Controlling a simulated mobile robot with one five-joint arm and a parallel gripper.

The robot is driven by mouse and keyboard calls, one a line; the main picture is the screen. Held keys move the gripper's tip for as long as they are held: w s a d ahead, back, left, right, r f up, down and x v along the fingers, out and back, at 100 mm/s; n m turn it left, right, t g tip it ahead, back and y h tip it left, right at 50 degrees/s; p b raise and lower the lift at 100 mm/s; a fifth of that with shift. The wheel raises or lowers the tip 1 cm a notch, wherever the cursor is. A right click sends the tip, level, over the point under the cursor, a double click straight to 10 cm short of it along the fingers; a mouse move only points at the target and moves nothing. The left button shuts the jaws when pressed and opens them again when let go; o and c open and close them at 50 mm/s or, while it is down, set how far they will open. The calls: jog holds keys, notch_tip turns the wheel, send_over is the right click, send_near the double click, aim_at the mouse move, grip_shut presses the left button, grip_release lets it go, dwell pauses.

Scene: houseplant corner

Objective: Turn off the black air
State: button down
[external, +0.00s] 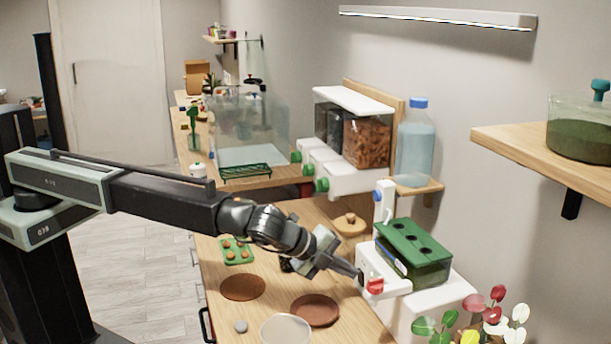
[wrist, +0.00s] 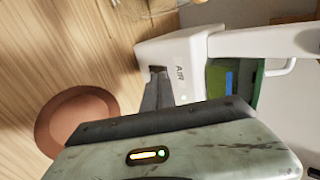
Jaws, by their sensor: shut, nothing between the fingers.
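A white unit (external: 398,286) holds a green-lidded tank (external: 412,250) on the wooden counter. In the wrist view its white housing (wrist: 205,50) carries the word AIR. My gripper (external: 357,274) is shut and empty, its tip at the front end of the housing beside a red part (external: 375,286). In the wrist view the dark fingers (wrist: 157,92) reach the housing's edge just beside the AIR label. A small black part (wrist: 157,70) at the fingertips may be the air switch. I cannot tell it clearly from the fingers, nor its position.
Two brown discs (external: 243,287) (external: 315,310), a pale round dish (external: 286,330) and a green tray (external: 236,250) lie on the counter left of the unit. Colourful leaves (external: 480,318) stand close at right. A shelf (external: 545,155) juts from the wall.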

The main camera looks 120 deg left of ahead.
dwell(0.3)
jog(key=shift+w+a+r, duration=0.15)
jog(key=shift+w+a, duration=0.25)
jog(key=shift+r+p, duration=0.1)
jog(key=shift+p, duration=0.3)
jog(key=shift+r+p, duration=0.75)
